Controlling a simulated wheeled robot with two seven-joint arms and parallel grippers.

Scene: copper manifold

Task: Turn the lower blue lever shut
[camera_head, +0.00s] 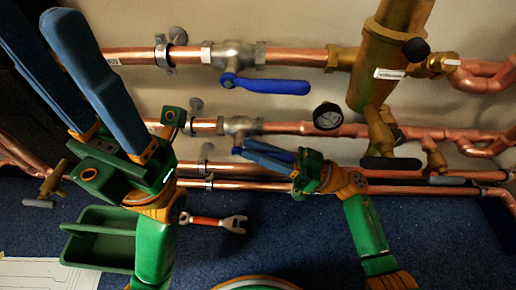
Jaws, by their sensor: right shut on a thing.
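The lower blue lever (237,150) hangs below a grey valve body (238,125) on the middle copper pipe. My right gripper (265,152) is at this lever, its blue fingers shut on it and pointing left toward the valve. The fingers hide most of the lever, so its exact angle is hard to tell. The upper blue lever (265,86) lies along the upper copper pipe, pointing right, apart from both grippers. My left gripper (38,25) is raised at the upper left, its long blue fingers apart and empty.
A pressure gauge (327,115) and a thick brass column (385,60) stand right of the valves. Grey-handled taps (390,163) sit lower right. A green bin (98,250) and a red-handled wrench (213,222) are at the lower left. Blue carpet (450,240) is clear at the right.

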